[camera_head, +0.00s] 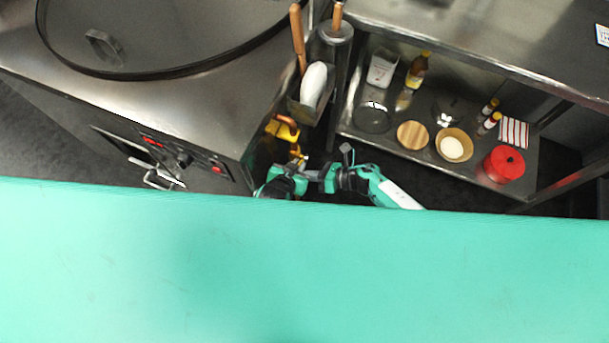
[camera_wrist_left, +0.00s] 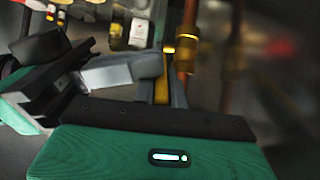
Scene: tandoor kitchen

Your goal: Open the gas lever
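The gas lever is a thin yellow handle (camera_wrist_left: 160,82) beside a brass valve (camera_wrist_left: 185,47) on an upright copper pipe, in the left wrist view. My left gripper (camera_wrist_left: 160,88) has its grey fingers on both sides of the lever, with no clear gap, so it looks shut on it. In the head view, my left gripper (camera_head: 299,165) is small and low, by the yellow gas fittings (camera_head: 283,131) at the stove's right side. The lever's contact with the fingers is partly hidden there.
The steel tandoor stove (camera_head: 190,95) stands at the left with a control panel (camera_head: 180,155). A tool holder (camera_head: 303,112) hangs above the fittings.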

